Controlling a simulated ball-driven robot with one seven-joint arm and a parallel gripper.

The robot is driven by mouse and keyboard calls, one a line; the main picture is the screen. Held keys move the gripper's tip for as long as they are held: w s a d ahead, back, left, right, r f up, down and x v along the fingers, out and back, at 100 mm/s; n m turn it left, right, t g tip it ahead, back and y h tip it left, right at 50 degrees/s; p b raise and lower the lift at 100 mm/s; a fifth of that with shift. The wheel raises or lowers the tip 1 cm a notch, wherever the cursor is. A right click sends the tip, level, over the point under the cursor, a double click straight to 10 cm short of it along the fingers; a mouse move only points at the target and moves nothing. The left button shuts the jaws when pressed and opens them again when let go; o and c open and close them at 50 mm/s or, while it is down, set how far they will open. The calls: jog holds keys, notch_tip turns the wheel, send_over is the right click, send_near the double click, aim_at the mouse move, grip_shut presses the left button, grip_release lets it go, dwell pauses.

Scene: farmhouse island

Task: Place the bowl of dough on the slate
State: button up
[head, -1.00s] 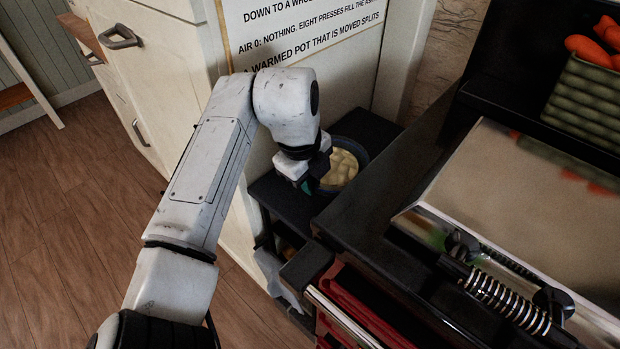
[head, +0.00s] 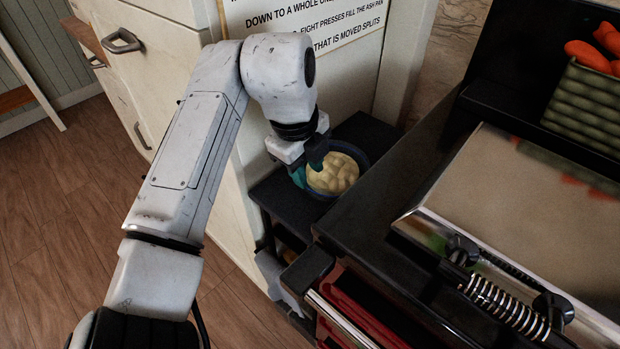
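The bowl of dough (head: 333,174), a blue-grey bowl with pale lumpy dough, stands upright on a dark flat slab (head: 283,203) between the cream cabinet and the black stove. The slab looks like the slate, though I cannot be sure. My gripper (head: 307,168) is above the bowl's left side, with its teal-tipped fingers apart. One finger is over the dough, the other near the bowl's left rim. Whether they touch the bowl cannot be told. The gripper hides the bowl's upper left part.
The black stove (head: 395,215) with a shiny lid (head: 530,200) and coiled handle (head: 510,300) stands close on the right. A green basket of carrots (head: 590,105) is at the upper right. A cream cabinet (head: 165,75) stands behind my arm. Wooden floor lies open at left.

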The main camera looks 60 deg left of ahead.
notch_tip(320, 180, up, 6)
jog(key=s, duration=0.1)
jog(key=shift+s+d+r, duration=0.15)
jog(key=shift+d+r, duration=0.05)
dwell(0.6)
